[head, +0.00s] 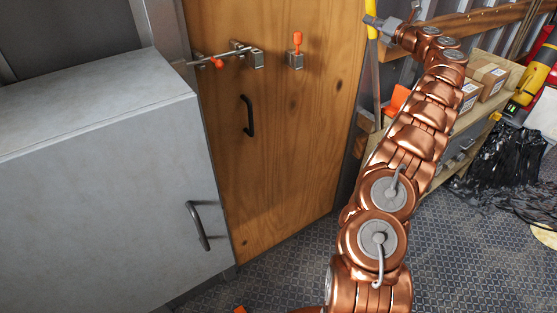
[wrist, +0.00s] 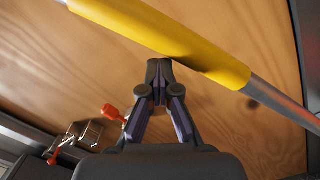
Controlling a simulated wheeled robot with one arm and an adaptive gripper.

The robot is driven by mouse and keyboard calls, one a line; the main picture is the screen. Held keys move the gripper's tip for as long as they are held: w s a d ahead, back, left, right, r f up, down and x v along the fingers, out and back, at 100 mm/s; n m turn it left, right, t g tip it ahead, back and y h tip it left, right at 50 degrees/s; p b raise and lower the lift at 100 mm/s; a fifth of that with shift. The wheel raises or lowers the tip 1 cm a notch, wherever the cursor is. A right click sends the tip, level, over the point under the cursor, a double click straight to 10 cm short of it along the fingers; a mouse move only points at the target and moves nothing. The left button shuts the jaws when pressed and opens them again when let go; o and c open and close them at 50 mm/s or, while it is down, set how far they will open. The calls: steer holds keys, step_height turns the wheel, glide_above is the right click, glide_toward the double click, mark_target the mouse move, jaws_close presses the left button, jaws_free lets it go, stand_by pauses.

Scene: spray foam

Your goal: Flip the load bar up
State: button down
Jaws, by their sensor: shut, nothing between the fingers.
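The load bar is a round bar with a yellow sleeve (wrist: 165,38) and a grey metal end. It crosses the top of the wrist view diagonally, down to the right. In the head view its yellow part (head: 372,24) shows at the top, right of the wooden door, with a grey shaft running down. My gripper (wrist: 159,64) is shut and empty. Its fingertips lie at the lower edge of the yellow sleeve; I cannot tell if they touch. In the head view my gripper (head: 371,20) is beside the bar, at the end of my raised arm. The bar's ends are hidden.
The wooden door (head: 290,140) has a black handle (head: 248,115) and a sliding latch (head: 240,52) with red knobs. A grey cabinet (head: 100,170) stands at left. A shelf with cardboard boxes (head: 490,78) and black sheeting (head: 500,155) are at right.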

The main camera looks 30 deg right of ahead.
steer(key=shift+s, duration=0.1)
stand_by(0.3)
steer(key=s+a+f+b, duration=0.1)
steer(key=s+a+b, duration=0.1)
steer(key=s+b, duration=0.4)
steer(key=s, duration=0.5)
steer(key=shift+s+a+f, duration=0.15)
steer(key=shift+f, duration=0.15)
stand_by(0.7)
